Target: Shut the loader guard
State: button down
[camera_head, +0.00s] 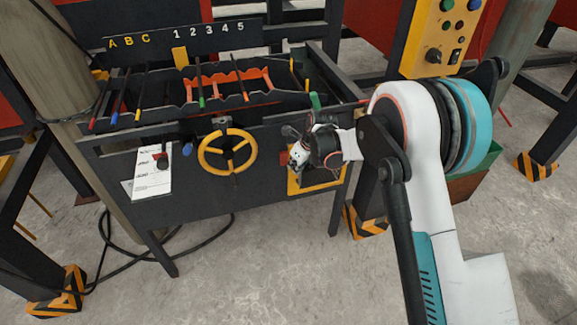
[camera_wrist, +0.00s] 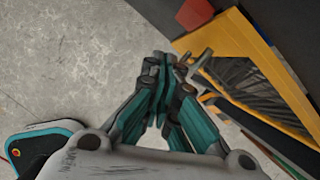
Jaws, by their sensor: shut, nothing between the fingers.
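A yellow-framed panel with dark mesh, which looks like the loader guard (camera_head: 334,183), is at the right end of the dark bench front. Much of it is hidden behind my gripper in the head view. In the wrist view the guard (camera_wrist: 262,57) fills the upper right, its frame slanting down to the right. I cannot tell how far open it stands. My gripper (camera_head: 297,152) is in front of the guard's upper part. In the wrist view my gripper (camera_wrist: 168,65) is shut and empty, with its fingertips close to the frame's left edge. Contact cannot be told.
A yellow handwheel (camera_head: 228,153) sticks out left of my gripper. A white sheet (camera_head: 152,172) is on the bench front. A red rack (camera_head: 228,84) and coloured-ended rods lie on top. A yellow control box (camera_head: 440,40) stands at upper right.

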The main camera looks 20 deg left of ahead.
jog(key=p+v, duration=0.3)
jog(key=v, duration=0.5)
jog(key=shift+s+r, duration=0.3)
jog(key=shift+s, duration=0.1)
jog(key=d+r+n+t+h+p, duration=0.1)
jog(key=d+r+n+t, duration=0.15)
jog(key=d+r, duration=1)
jog(key=d+r+n+t, duration=0.1)
jog(key=d+r+n, duration=0.2)
jog(key=d+r, duration=0.9)
jog(key=s+d+n+h, duration=0.1)
jog(key=s+d+n, duration=0.4)
jog(key=s, duration=0.4)
jog(key=s+d+f+n+t+h, duration=0.1)
jog(key=s+d+n, duration=0.5)
jog(key=s+d, duration=0.2)
jog(key=s+d+n+t+h+b, duration=0.1)
jog(key=s+d+n, duration=0.5)
jog(key=s, duration=0.6)
jog(key=shift+d+f, duration=0.15)
jog(key=shift+d, duration=0.05)
